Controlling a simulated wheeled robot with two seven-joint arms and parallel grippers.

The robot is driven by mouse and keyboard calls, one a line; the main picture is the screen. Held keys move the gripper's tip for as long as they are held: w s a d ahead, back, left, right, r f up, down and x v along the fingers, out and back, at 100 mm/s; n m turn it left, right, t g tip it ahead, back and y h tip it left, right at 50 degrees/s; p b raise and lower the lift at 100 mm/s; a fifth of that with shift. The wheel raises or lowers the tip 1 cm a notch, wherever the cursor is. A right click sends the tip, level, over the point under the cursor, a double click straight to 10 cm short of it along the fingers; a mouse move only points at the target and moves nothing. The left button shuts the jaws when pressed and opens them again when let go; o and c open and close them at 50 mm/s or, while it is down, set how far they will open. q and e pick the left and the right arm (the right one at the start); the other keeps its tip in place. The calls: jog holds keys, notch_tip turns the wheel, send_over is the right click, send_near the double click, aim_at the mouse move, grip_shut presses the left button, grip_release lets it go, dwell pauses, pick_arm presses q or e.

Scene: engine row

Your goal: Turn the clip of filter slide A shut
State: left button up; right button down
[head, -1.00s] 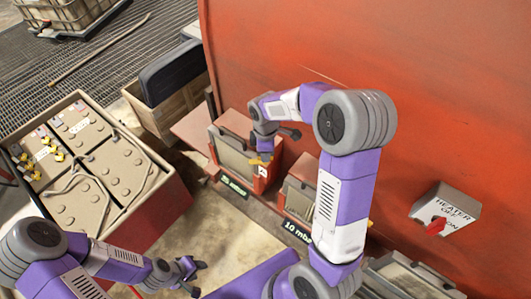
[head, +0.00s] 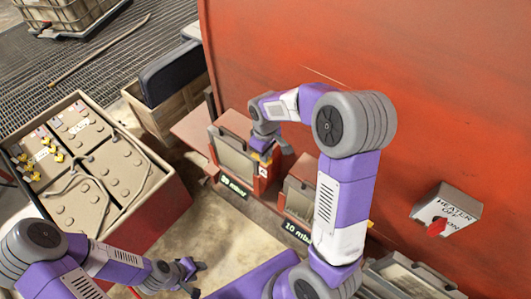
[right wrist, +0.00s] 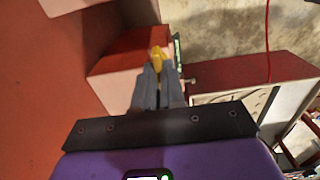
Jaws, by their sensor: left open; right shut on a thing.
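My right gripper (head: 266,156) is at the right side of the left red filter housing (head: 262,185), which has a grey-framed slide (head: 236,160) in its front. In the right wrist view the fingers (right wrist: 158,78) are shut on a small yellow clip (right wrist: 158,53) at the housing edge. The fingers hide much of the clip, and I cannot tell its exact angle. No letter A can be read for certain on this housing. My left gripper (head: 197,279) is open and empty, low over the floor.
A second slide housing (head: 297,200) stands to the right, partly behind my right arm. A heater switch box (head: 446,212) is on the red wall at right. A red battery crate (head: 140,205) stands at left, with bare floor between.

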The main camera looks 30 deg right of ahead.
dwell(0.4)
jog(key=c, duration=1.2)
grip_release()
notch_tip(320, 180, up, 8)
jog(key=shift+f+p, duration=0.15)
jog(key=shift+p, duration=0.2)
jog(key=shift+f, duration=0.1)
